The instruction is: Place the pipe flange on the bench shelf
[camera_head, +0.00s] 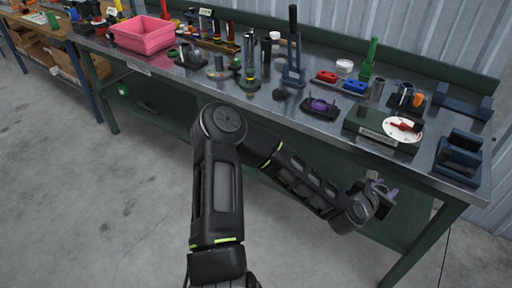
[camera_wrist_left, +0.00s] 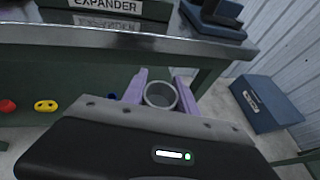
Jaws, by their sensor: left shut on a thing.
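My left gripper (camera_head: 380,188) is low in front of the bench's right end, below the tabletop edge. In the left wrist view, its purple fingers (camera_wrist_left: 160,88) are shut on a grey, hollow round piece (camera_wrist_left: 161,94), which looks like the pipe flange. In the head view the gripper mostly hides this piece. The green lower bench shelf (camera_head: 397,236) runs under the tabletop, behind and below the gripper. I cannot tell the gap between the held piece and the shelf. My right gripper is not in view.
The metal benchtop (camera_head: 330,133) carries many tools, with a labelled expander (camera_head: 383,130) near its front edge. In the wrist view, a yellow piece (camera_wrist_left: 46,106) and a red piece (camera_wrist_left: 7,105) show at left. A blue box (camera_wrist_left: 267,103) is at right.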

